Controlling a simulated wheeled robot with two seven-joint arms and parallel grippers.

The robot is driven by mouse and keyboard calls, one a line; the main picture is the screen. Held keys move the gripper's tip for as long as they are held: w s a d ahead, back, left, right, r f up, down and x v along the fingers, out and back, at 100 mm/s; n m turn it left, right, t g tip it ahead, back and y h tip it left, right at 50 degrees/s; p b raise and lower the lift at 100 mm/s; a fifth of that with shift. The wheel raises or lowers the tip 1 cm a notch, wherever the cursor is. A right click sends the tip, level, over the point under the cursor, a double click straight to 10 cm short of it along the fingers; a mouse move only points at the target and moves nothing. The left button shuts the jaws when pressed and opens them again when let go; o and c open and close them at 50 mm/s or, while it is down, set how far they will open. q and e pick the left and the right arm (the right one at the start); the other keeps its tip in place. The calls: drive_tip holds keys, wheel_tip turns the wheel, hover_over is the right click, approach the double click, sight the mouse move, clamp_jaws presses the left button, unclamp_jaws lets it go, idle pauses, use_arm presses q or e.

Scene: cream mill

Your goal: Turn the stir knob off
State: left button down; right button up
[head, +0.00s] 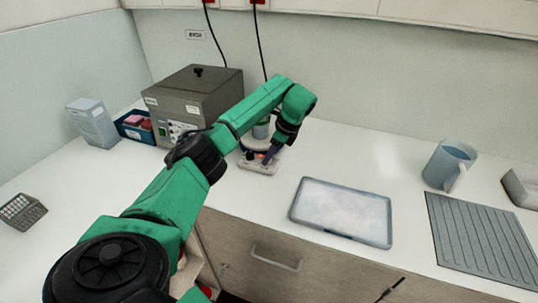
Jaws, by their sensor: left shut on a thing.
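The small white stirrer (257,167) stands on the bench near its front edge, left of the middle, in the head view. A greenish vessel (261,130) stands on it, partly hidden behind my left arm. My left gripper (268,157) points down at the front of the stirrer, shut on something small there. That is most likely the stir knob, but the fingers cover it and its setting cannot be read. A small orange-red spot shows beside the fingertips. My right gripper is not in view.
A grey-brown box unit (195,95), a blue bin (135,127) and a pale carton (92,122) stand at the back left. A tray (343,211) lies to the right of the stirrer. Farther right are a blue jug (449,165) and a ribbed mat (480,238).

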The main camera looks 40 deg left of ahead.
use_arm(q)
drive_tip(key=shift+w+r+n+g+h, duration=0.1)
drive_tip(key=shift+n+g+h, duration=0.25)
drive_tip(key=shift+n, duration=0.95)
drive_tip(key=c, duration=0.6)
unclamp_jaws()
